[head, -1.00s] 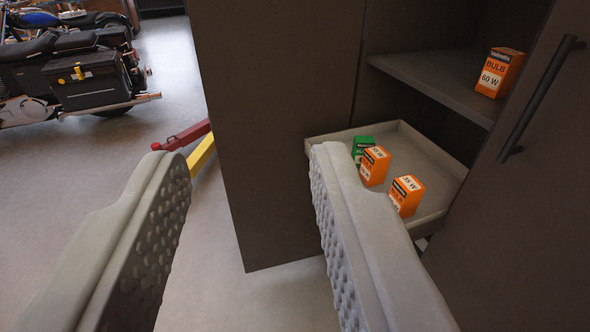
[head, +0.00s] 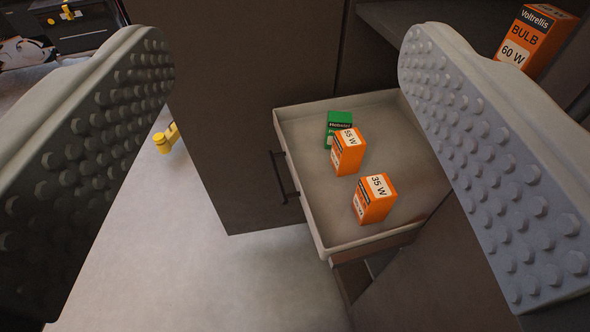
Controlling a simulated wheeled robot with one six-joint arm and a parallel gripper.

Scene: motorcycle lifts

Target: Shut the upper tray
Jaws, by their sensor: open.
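The upper tray (head: 308,220) is a grey shallow drawer, pulled out of the dark cabinet. It holds a green box (head: 340,122), an orange 55 W bulb box (head: 348,155) and an orange 35 W bulb box (head: 373,203). A dark bar handle (head: 283,178) sits on its front, at the left in the picture. My gripper (head: 285,50) is open and empty, its two studded fingers wide apart on either side of the tray in the picture. Neither finger visibly touches it. The right finger hides part of the tray's right back side.
A shelf above holds an orange 60 W bulb box (head: 528,42). A tall dark cabinet panel (head: 225,110) stands left of the tray. A yellow piece (head: 165,138) and part of a motorcycle show at left. The pale floor (head: 210,280) in front is clear.

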